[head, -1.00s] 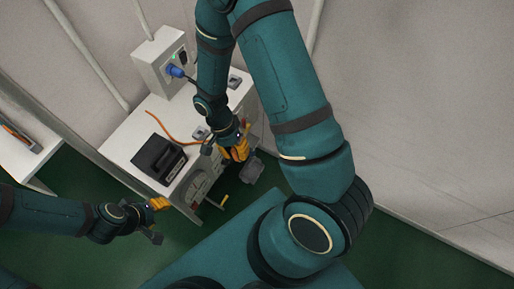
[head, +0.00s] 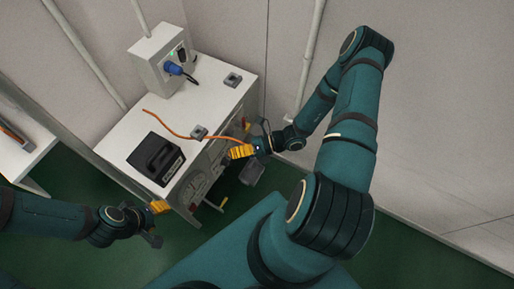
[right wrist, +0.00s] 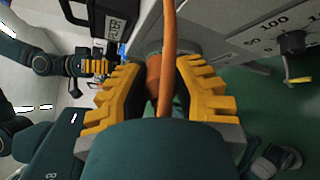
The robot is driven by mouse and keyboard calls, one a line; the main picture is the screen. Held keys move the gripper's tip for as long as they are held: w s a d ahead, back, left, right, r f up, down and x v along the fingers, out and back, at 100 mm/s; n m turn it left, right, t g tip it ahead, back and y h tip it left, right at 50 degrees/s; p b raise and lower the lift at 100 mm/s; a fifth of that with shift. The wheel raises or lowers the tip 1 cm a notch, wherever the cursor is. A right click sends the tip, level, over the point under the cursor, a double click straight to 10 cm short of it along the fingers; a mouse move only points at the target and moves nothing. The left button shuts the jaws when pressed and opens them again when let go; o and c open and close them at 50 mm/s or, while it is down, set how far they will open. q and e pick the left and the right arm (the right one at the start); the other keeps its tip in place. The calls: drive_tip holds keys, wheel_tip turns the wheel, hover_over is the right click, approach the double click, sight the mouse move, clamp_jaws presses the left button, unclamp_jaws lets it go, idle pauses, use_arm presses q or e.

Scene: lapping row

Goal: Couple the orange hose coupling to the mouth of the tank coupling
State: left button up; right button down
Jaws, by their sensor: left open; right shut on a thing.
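My right gripper (head: 241,151) is at the cabinet's front upper edge. In the right wrist view its yellow fingers (right wrist: 160,72) are shut on the orange hose coupling (right wrist: 153,75). The orange hose (head: 165,122) runs from the coupling across the cabinet top; it passes close in front of the right wrist camera (right wrist: 167,30). A grey round part (right wrist: 154,46) shows just beyond the coupling; I cannot tell whether it is the tank coupling or whether they touch. My left gripper (head: 158,206) is open and empty, in front of the cabinet's left part.
The white cabinet (head: 120,130) carries a black device (head: 156,158), a box (head: 157,62) with a blue plug (head: 174,69), and a grey block (head: 232,80). A yellow-handled crank (right wrist: 296,55) sticks out from the front. Green floor lies in front.

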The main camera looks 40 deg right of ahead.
drive_tip(key=d+f+m+t+h, duration=0.6)
drive_tip(key=d+f+m+t, duration=0.1)
drive_tip(key=d+t, duration=0.2)
drive_tip(key=shift+w+f+m+h+b, duration=0.25)
drive_tip(key=shift+m+h+b, duration=0.05)
drive_tip(key=shift+m+b, duration=0.15)
drive_tip(key=shift+n, duration=0.25)
drive_tip(key=shift+x, duration=2.85)
drive_tip(key=shift+x, duration=1.3)
drive_tip(key=c, duration=0.8)
unclamp_jaws()
drive_tip(key=shift+r, duration=0.1)
drive_tip(key=shift+c, duration=0.2)
drive_tip(key=shift+s, duration=0.1)
